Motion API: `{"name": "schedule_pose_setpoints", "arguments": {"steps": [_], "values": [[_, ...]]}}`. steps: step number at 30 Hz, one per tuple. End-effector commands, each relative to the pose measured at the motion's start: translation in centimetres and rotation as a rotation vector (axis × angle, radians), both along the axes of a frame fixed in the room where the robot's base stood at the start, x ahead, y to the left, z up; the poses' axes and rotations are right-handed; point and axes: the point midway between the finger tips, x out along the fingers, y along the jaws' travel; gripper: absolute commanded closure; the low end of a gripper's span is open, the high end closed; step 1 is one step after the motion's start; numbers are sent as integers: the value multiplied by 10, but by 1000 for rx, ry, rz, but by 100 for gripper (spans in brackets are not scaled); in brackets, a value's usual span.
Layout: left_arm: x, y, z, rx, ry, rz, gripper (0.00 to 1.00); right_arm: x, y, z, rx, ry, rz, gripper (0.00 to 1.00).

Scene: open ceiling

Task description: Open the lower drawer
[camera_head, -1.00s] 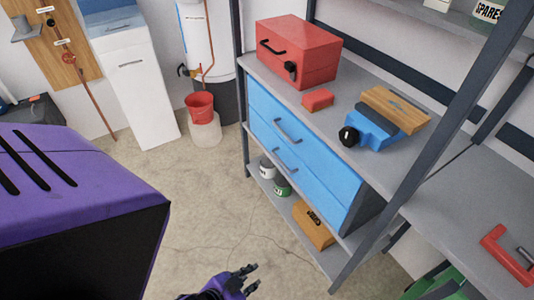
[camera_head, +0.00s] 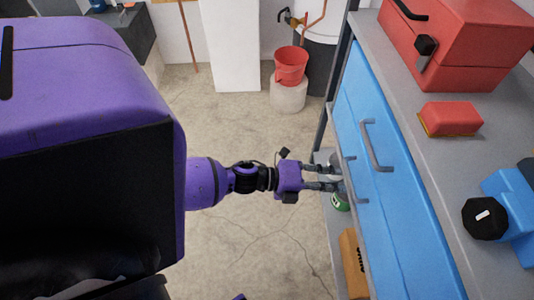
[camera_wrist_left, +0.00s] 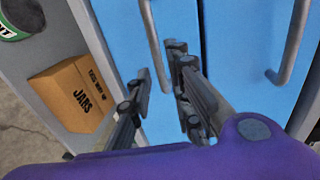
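The blue drawer unit (camera_head: 392,225) stands under the grey worktop, with both drawer fronts flush. The lower drawer's grey handle (camera_head: 348,178) also shows in the left wrist view (camera_wrist_left: 153,40). The upper drawer's handle (camera_head: 375,147) is further right. My left gripper (camera_head: 338,178) reaches in from the left at the lower handle. Its fingers are apart; in the wrist view (camera_wrist_left: 160,85) the lower handle appears between them. Whether they touch it I cannot tell. My right gripper is not in view.
A box marked JARS (camera_wrist_left: 72,95) and a green-labelled can (camera_head: 340,202) sit on the shelf below the drawers. A red toolbox (camera_head: 460,45) and a red block (camera_head: 452,118) are on the worktop. A red bucket (camera_head: 290,65) stands behind. The floor left of the unit is clear.

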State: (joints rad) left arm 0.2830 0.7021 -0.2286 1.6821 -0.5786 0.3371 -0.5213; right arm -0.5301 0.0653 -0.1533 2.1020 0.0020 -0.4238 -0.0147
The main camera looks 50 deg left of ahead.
Motion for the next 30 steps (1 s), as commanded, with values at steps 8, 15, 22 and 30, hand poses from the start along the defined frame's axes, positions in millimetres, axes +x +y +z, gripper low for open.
{"name": "schedule_pose_setpoints", "arguments": {"steps": [8, 15, 22, 30], "values": [[36, -28, -9, -3, -1, 1, 82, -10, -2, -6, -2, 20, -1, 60], [47, -36, -12, -3, 2, 3, 82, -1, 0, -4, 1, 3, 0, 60], [47, -37, -12, -3, 2, 3, 83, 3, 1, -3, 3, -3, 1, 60], [47, -36, -12, -4, 3, 3, 100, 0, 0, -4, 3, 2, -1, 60]]}}
